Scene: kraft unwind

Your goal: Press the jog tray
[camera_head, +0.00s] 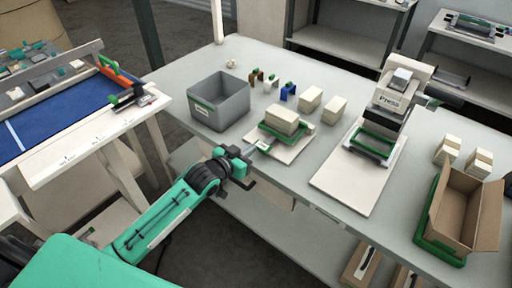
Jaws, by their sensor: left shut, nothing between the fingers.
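The jog tray (301,127) appears to be the low green-edged tray on a pale base board (291,152) near the table's front edge. A beige block stack (282,118) sits in it. My left gripper (258,148) is shut and empty at the tray's front left side, close to a small green-and-grey part there. I cannot tell whether the fingertips touch it. My right gripper does not show.
A grey bin (219,101) stands left of the tray. Two beige blocks (311,99) and small coloured pieces (288,91) lie behind it. A press (393,98) on a white board stands to the right, then an open carton (468,208) in a green frame.

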